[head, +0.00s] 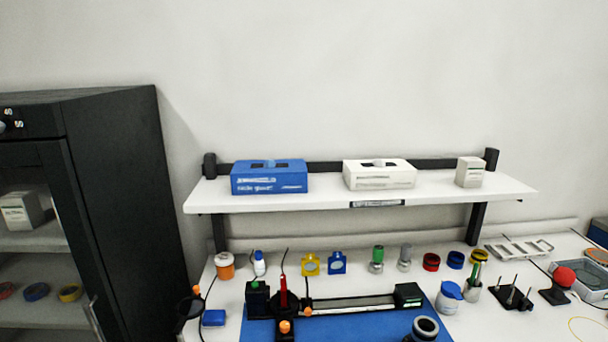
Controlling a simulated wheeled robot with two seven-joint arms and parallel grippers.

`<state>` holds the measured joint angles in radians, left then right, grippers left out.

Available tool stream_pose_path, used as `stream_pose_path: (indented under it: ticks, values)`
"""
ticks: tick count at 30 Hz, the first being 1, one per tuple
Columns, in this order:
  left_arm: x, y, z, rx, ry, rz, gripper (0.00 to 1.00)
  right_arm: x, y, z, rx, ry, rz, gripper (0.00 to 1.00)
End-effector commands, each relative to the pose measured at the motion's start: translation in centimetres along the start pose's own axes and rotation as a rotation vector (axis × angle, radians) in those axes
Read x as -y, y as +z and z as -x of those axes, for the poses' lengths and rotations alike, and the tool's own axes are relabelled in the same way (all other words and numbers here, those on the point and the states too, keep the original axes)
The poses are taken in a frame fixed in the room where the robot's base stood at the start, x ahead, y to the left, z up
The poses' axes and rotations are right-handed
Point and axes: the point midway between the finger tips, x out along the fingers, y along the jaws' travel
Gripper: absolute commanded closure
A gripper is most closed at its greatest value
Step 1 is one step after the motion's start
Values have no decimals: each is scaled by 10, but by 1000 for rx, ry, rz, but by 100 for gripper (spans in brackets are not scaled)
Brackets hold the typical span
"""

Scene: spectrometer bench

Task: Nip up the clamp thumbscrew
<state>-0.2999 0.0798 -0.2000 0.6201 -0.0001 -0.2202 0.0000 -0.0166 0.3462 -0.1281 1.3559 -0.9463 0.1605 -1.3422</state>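Several orange knobs show at the front of the bench, and I cannot tell which is the clamp thumbscrew. One orange knob (285,327) sits on a black block below a red upright part (283,293). Another small orange knob (307,311) is just right of it, by the left end of a black rail (355,304). A third orange knob (196,290) tops a black ring-like holder (188,308) at the left. Whether any knob is tight cannot be seen. Neither of my grippers is in view.
A white shelf (330,200) with a blue box (268,178) and a white box (379,176) overhangs the bench back. Bottles, coloured holders and a red ball (565,277) on a stand crowd the bench. A dark cabinet (120,200) stands at left.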

Motion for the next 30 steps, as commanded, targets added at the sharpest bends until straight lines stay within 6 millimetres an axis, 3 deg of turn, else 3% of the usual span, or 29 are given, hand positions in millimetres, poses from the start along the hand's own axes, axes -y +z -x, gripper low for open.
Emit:
stream_pose_path:
  ticks: [30]
  values:
    - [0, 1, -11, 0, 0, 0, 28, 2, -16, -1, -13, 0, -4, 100]
